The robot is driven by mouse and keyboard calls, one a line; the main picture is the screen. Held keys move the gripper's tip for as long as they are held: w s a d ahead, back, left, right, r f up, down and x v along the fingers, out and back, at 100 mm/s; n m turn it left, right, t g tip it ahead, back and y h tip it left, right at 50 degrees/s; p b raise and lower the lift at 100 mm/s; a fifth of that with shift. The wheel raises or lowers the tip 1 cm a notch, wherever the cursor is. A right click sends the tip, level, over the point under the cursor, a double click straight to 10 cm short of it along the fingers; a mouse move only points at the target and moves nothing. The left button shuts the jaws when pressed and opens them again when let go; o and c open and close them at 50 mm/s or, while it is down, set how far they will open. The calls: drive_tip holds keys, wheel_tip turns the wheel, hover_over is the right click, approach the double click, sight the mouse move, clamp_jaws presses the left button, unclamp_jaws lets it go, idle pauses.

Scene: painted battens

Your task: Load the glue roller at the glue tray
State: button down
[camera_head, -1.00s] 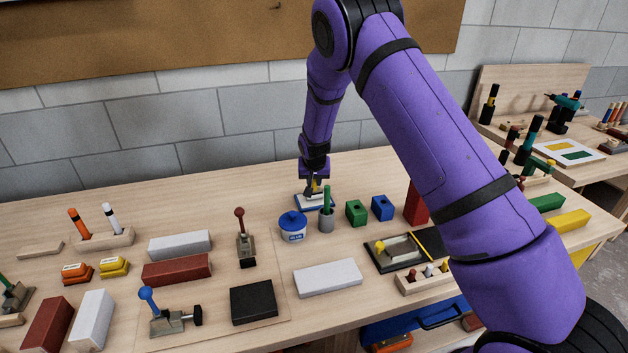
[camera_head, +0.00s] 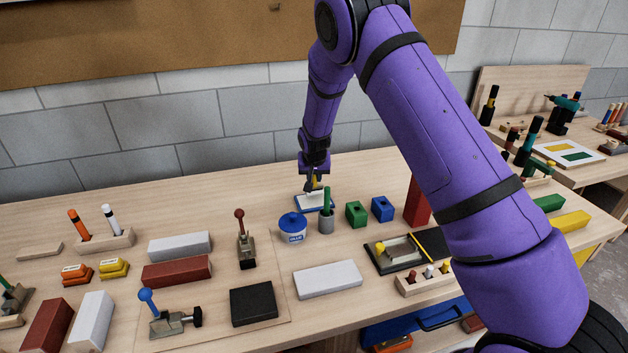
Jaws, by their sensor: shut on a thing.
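The glue tray (camera_head: 308,206) is a shallow white tray with a blue edge, near the back of the bench. My gripper (camera_head: 313,188) points down right over it and is shut on the glue roller (camera_head: 318,183), of which only a small yellow part shows. The roller's lower end is hidden or too small to make out, so I cannot tell whether it touches the tray. A blue-lidded white tub marked as glue (camera_head: 292,228) stands in front of the tray.
A grey cup with a green-handled tool (camera_head: 327,218) stands close in front of the tray. Green (camera_head: 356,213) and blue (camera_head: 382,208) blocks stand to the right. The bench behind and left of the tray is clear. Battens and clamps lie at the front left.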

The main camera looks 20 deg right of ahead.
drive_tip(key=shift+r, duration=2.4)
